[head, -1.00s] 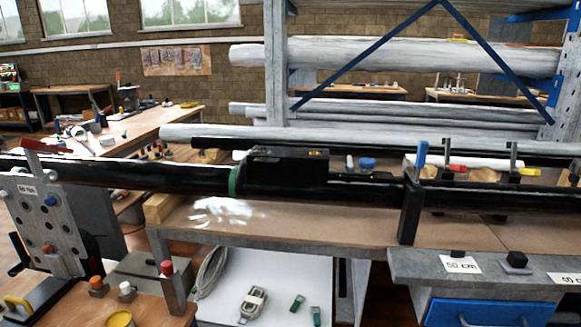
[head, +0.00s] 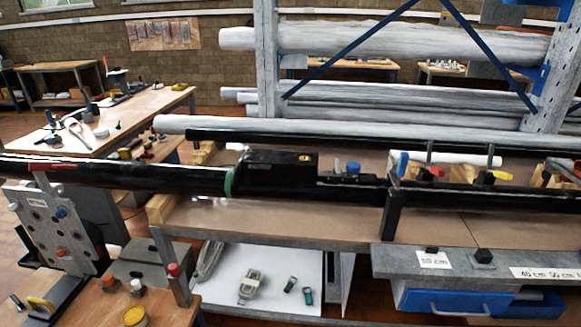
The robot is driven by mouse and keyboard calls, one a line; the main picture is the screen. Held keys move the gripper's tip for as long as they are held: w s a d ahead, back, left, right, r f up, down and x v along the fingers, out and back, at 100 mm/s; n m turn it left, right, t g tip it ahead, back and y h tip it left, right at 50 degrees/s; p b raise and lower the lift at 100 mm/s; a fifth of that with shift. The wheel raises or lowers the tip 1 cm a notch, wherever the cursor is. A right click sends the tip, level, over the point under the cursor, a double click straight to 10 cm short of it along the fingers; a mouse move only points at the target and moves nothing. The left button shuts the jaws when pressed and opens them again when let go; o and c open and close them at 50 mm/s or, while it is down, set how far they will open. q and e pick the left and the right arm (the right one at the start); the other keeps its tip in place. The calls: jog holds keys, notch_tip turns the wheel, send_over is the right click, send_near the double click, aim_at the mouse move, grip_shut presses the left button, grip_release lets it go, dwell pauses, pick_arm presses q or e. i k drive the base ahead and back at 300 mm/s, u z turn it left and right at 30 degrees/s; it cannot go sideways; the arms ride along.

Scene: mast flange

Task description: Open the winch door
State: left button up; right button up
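A long black mast (head: 130,175) lies across the bench, with a green ring (head: 229,183) around it. Right of the ring, a raised black box-like housing (head: 275,170) with a small yellow mark sits on the mast. It may be the winch part, but I cannot tell which panel is the winch door or whether it is open. Neither of my grippers shows in the head view.
A grey holed stand (head: 45,222) is at left. The bench top (head: 300,221) before the mast is mostly bare. A blue drawer (head: 450,303) is below right. A rack (head: 268,60) stands behind.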

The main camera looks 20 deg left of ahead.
aim_at(257, 162)
jog(key=z, duration=0.1)
jog(key=i, duration=0.55)
jog(key=u, duration=2)
